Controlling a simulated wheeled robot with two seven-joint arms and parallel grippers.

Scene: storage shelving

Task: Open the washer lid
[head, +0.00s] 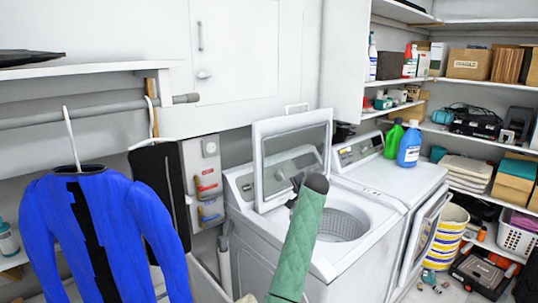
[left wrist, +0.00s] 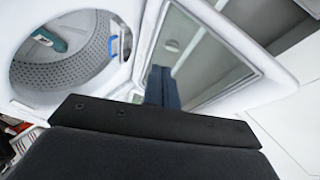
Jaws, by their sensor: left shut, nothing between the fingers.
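The washer (head: 335,225) is a white top-loader in the middle of the head view. The perforated drum (head: 345,222) is exposed. In the left wrist view, the lid (left wrist: 240,62) fills the upper right and the drum (left wrist: 92,58) the upper left. My left gripper (head: 297,178) is shut and empty, in front of the lid; its dark fingers (left wrist: 162,85) overlap the glass. I cannot tell whether they touch it. My right gripper is out of view.
A second white machine (head: 400,180) stands to the right, with green (head: 394,138) and blue (head: 409,145) bottles on top and its front door (head: 425,235) ajar. A blue garment (head: 105,235) hangs at left. A teal object (left wrist: 48,40) lies inside the drum. Loaded shelves fill the right.

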